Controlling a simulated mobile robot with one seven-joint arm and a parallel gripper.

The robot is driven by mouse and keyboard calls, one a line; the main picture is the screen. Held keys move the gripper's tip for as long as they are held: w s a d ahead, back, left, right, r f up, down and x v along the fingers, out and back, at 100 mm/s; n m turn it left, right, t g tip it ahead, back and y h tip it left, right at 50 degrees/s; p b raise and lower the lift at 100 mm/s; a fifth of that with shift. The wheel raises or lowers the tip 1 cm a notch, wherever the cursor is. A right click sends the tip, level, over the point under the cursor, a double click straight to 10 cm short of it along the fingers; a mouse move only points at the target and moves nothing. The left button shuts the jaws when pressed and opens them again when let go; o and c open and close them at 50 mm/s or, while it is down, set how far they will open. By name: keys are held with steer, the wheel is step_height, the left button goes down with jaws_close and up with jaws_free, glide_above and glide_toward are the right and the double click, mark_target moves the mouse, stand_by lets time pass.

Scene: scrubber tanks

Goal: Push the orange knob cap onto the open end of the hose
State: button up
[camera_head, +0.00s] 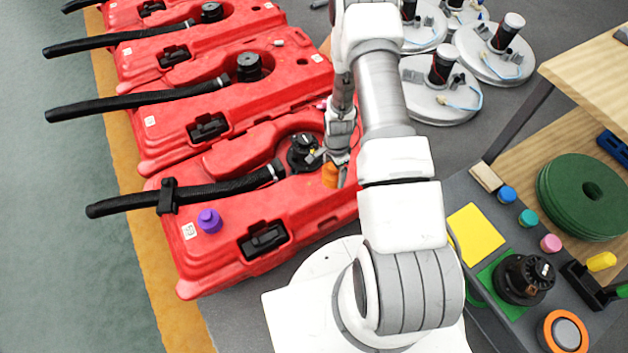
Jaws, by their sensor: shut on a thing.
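The orange knob cap (330,175) is held by my gripper (335,168) above the right part of the nearest red tank (290,205). My gripper is shut on it, and the arm partly covers the fingers. A black ribbed hose (225,191) runs from the black fitting (303,152) on this tank to the left, through a black clip (168,196). The hose's free end (93,211) sticks out past the tank's left edge. The cap is well to the right of that end and apart from it.
A purple cap (209,221) stands on the nearest tank, close to the hose. More red tanks (175,60) with black hoses (140,102) lie behind. White round discs (440,100) lie at the upper right. A grey cart (480,190) with coloured caps stands at right.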

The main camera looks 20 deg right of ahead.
step_height(320, 180, down, 2)
steer(key=shift+f+b, duration=0.1)
steer(key=shift+b, duration=0.2)
steer(key=w+a+f+b, duration=0.1)
steer(key=w+a+f, duration=0.1)
steer(key=a, duration=0.1)
steer(key=w+a+f+b, duration=0.1)
steer(key=w+a+f, duration=0.1)
steer(key=a+f, duration=0.1)
steer(key=w+a+f+b, duration=0.2)
steer(key=w+a, duration=0.1)
steer(key=shift+a+f, duration=0.15)
steer(key=shift+f, duration=0.05)
step_height(320, 180, down, 2)
steer(key=shift+f+b, duration=0.25)
steer(key=shift+b, duration=0.45)
steer(key=shift+f, duration=0.4)
